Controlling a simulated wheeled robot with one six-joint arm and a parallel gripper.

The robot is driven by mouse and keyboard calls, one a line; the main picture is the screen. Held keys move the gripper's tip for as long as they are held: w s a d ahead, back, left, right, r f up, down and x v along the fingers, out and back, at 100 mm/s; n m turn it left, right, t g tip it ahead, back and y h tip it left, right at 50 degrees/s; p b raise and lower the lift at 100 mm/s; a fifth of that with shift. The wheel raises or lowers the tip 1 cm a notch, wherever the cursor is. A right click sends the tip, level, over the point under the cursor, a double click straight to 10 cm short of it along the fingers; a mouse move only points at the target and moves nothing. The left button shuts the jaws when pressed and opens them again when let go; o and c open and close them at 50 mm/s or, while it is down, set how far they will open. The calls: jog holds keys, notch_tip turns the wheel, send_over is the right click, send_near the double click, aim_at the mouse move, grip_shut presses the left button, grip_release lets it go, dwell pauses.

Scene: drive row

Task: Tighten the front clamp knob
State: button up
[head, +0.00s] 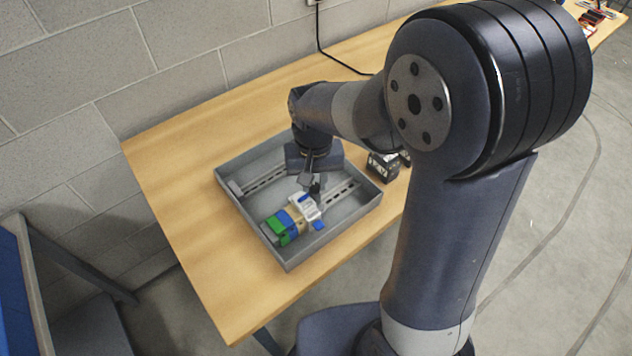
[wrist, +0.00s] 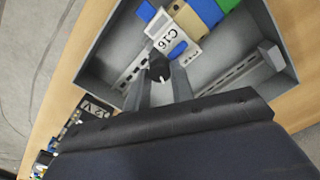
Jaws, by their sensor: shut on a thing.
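A small black knob (wrist: 160,67) stands in the grey tray, close beside a white module marked C16 (wrist: 168,36). My gripper (wrist: 161,82) reaches down from above and is shut on the knob, with one finger on each side of it. In the head view my gripper (head: 313,186) is over the middle of the tray, and the fingers mostly cover the knob. The white module also shows there (head: 305,206). I cannot tell how tight the knob is.
The grey tray (head: 227,186) with raised walls sits on a wooden table (head: 190,235). A slotted metal rail (head: 340,195) runs across it. Green (head: 283,228), blue and tan blocks adjoin the white module. Dark boxes (head: 382,167) stand just outside the tray. The left tabletop is clear.

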aim_at(314, 186)
jog(key=m, duration=0.5)
jog(key=shift+s+a, duration=0.1)
jog(key=shift+a, duration=0.05)
jog(key=m, duration=0.6)
jog(key=shift+m+p, duration=0.3)
jog(key=shift+m, duration=0.1)
jog(key=o, duration=1.5)
jog(key=shift+c, duration=0.2)
jog(key=shift+r+p, duration=2.85)
jog(key=shift+r, duration=0.7)
jog(key=shift+f, duration=0.1)
